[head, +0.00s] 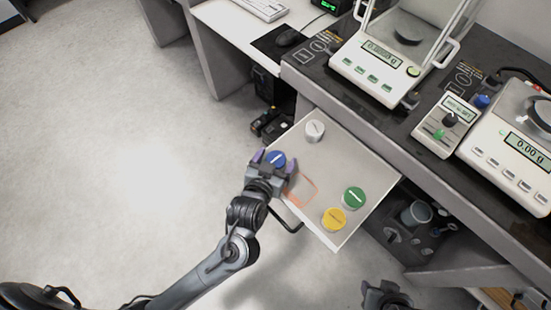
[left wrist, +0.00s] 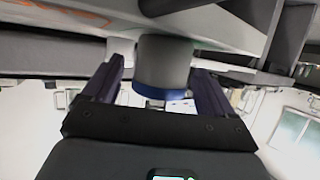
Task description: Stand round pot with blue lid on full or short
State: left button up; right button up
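The round pot with the blue lid (head: 275,158) stands near the left edge of the pulled-out pale drawer (head: 325,165). My left gripper (head: 272,163) is at this pot, with its purple fingers on either side of the lid. In the left wrist view, the pot's grey body (left wrist: 163,62) and blue rim show upside down between the fingers (left wrist: 160,85). A gap shows on the left side; contact on the right is unclear. The fingers look open around it. My right gripper (head: 385,296) is at the bottom edge of the head view, and its finger state is unclear.
The drawer also holds a white-lidded pot (head: 315,130), a green-lidded pot (head: 353,198) and a yellow-lidded pot (head: 334,219). An orange outline (head: 302,190) lies bare beside my left gripper. Balances (head: 378,70) (head: 515,140) and a small meter (head: 446,124) stand on the bench behind.

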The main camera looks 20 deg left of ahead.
pick_arm(q)
jog(key=shift+r, duration=0.25)
jog(key=shift+s+r+p, duration=0.15)
jog(key=shift+s+p, duration=0.15)
jog(key=p+v, duration=0.4)
jog(key=v, duration=0.7)
jog(key=s+a+f+m+g, duration=0.2)
jog(key=s+a+f+g, duration=0.5)
jog(key=s+a+g, duration=0.1)
jog(key=shift+s+f+g+h, duration=0.2)
jog(key=shift+s+g+h, duration=0.1)
jog(key=shift+s+g, duration=0.5)
jog(key=shift+w+a, duration=0.1)
notch_tip(320, 180, up, 49)
jog(key=p, duration=4.9)
